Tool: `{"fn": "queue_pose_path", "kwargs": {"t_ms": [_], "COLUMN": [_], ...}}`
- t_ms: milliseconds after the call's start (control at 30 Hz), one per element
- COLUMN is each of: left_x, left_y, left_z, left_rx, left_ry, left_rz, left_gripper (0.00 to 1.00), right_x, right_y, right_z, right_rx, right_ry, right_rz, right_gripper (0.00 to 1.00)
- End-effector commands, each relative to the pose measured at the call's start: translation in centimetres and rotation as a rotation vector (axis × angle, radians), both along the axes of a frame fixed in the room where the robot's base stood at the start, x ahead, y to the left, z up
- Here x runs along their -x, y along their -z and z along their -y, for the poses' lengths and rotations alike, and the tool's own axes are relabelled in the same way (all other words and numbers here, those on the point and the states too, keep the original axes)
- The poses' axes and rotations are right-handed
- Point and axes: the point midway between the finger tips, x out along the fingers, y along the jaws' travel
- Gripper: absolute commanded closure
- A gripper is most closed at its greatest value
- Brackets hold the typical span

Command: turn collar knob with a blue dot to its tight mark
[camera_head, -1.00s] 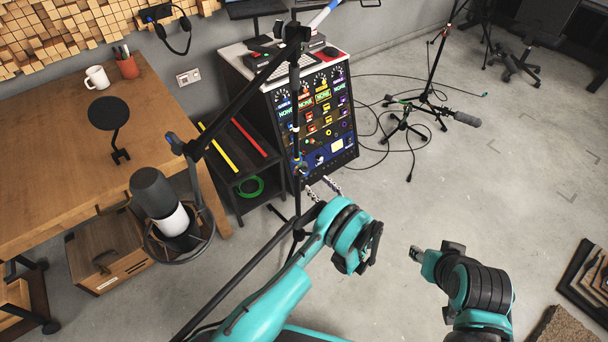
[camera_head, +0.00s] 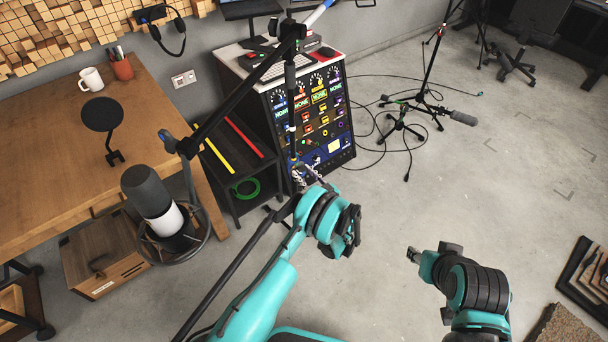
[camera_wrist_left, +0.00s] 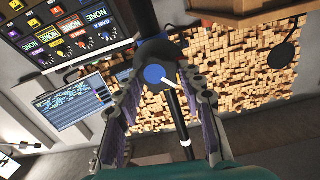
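The collar knob with the blue dot (camera_wrist_left: 154,73) shows in the left wrist view, a dark round knob on the black stand pole with a short white pointer to its right. In the head view the collar (camera_head: 296,163) is small, low on the pole in front of the rack. My left gripper (camera_head: 307,178) is at the pole just below the collar. In the left wrist view its two fingers (camera_wrist_left: 165,98) are apart, one each side of the knob; contact cannot be told. I cannot make out the tight mark. My right gripper (camera_head: 430,252) hangs over bare floor; its fingers are unclear.
A rack with a lit panel (camera_head: 312,115) stands right behind the pole. A large microphone (camera_head: 152,197) hangs from the boom at left, beside a wooden table (camera_head: 45,150). Cables and a small microphone stand (camera_head: 402,125) are at right. The floor at right is mostly clear.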

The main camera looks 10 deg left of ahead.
Motion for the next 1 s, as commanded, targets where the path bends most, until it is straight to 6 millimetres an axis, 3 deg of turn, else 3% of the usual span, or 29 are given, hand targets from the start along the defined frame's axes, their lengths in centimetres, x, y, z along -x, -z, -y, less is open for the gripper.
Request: {"fn": "queue_pose_path", "kwargs": {"t_ms": [433, 1000], "left_x": [-0.03, -0.21], "left_y": [0.02, 0.12], "left_z": [0.04, 0.19], "left_rx": [-0.042, -0.305], "left_ry": [0.000, 0.000], "left_rz": [-0.054, -0.391], "left_gripper": [0.91, 0.91], "right_x": [0.00, -0.01], "right_y": [0.00, 0.01], "right_z": [0.00, 0.00], "right_rx": [0.000, 0.000], "right_ry": [0.000, 0.000], "right_rz": [0.000, 0.000], "right_gripper": [0.60, 0.60]}}
